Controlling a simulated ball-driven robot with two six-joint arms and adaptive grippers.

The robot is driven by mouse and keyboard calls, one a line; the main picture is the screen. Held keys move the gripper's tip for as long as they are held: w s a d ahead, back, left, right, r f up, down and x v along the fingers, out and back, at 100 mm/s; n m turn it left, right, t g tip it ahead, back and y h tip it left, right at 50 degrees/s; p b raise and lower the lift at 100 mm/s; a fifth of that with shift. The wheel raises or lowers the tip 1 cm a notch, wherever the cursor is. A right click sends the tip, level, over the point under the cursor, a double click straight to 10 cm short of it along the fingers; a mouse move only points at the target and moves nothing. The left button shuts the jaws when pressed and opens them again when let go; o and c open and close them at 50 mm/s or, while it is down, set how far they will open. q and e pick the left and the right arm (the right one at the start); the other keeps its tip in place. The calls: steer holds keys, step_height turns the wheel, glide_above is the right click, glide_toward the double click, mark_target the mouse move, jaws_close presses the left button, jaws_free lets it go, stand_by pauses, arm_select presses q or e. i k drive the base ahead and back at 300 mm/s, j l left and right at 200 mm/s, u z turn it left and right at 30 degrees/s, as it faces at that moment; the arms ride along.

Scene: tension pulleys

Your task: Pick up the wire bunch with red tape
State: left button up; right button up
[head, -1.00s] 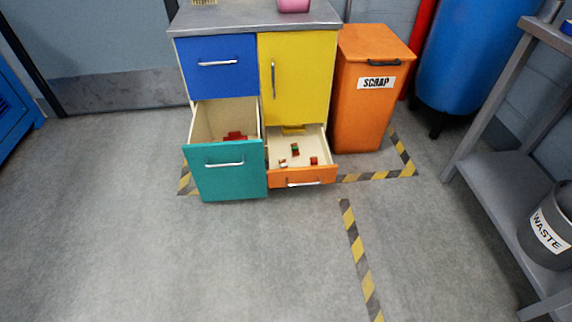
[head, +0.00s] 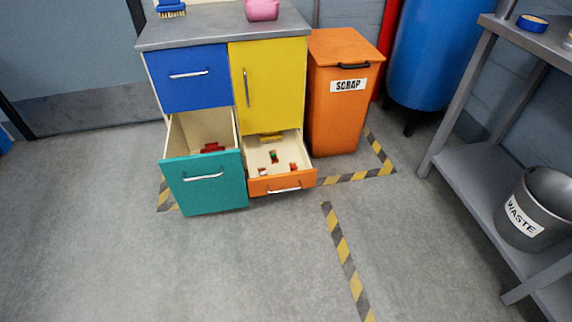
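Several small pieces with red, green and white parts lie in the open orange drawer (head: 283,184) at the cabinet's lower right. One of them is a small bunch with red and green (head: 274,157); another reddish piece (head: 293,167) lies to its right. They are too small to tell which is the wire bunch with red tape. A red object (head: 213,147) lies in the open teal drawer (head: 204,186); its kind is unclear. Neither of my grippers shows in the head view.
The cabinet has a shut blue drawer (head: 186,76), a shut yellow door (head: 266,88) and a grey top with a blue brush (head: 171,9) and a pink item (head: 262,10). An orange scrap bin (head: 343,110) stands right of it. A grey shelf holds a waste bucket (head: 536,210). The front floor is clear.

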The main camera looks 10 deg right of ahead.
mark_target(293, 167)
steer(key=i+l, duration=0.15)
steer(key=i, duration=0.7)
steer(key=i+l, duration=0.2)
steer(key=i, duration=0.7)
steer(key=l+z, duration=0.05)
